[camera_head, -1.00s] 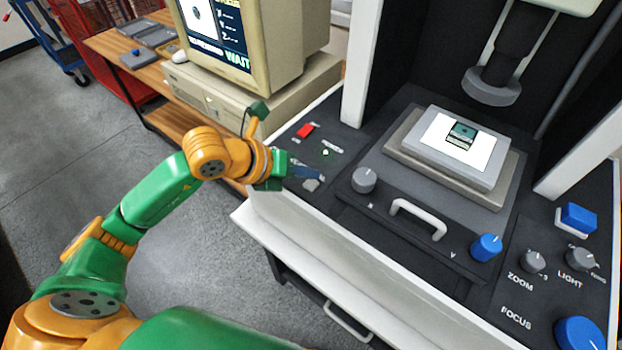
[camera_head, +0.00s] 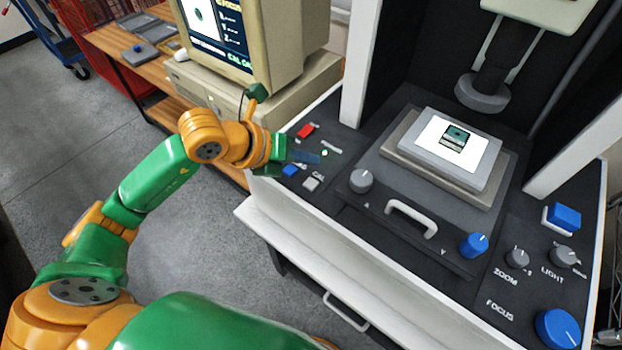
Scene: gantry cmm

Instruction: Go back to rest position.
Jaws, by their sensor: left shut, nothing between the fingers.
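My left arm, green and orange, comes in from the lower left. Its gripper (camera_head: 306,157) is shut and empty, just above the left end of the machine's black control panel (camera_head: 335,205). The fingertips are near a small lit green indicator. A red switch (camera_head: 306,131) lies behind the gripper; a blue button (camera_head: 290,170) and a grey button (camera_head: 311,184) lie in front of it. Whether the fingers touch the panel I cannot tell. My right gripper is not in view.
The measuring machine holds a stage with a white plate (camera_head: 432,159) under a lens head (camera_head: 483,92). A grey knob (camera_head: 364,180), white handle (camera_head: 411,217) and blue knobs (camera_head: 557,328) stick up from the panel. A beige computer (camera_head: 238,45) stands behind my arm. Open floor (camera_head: 80,140) lies left.

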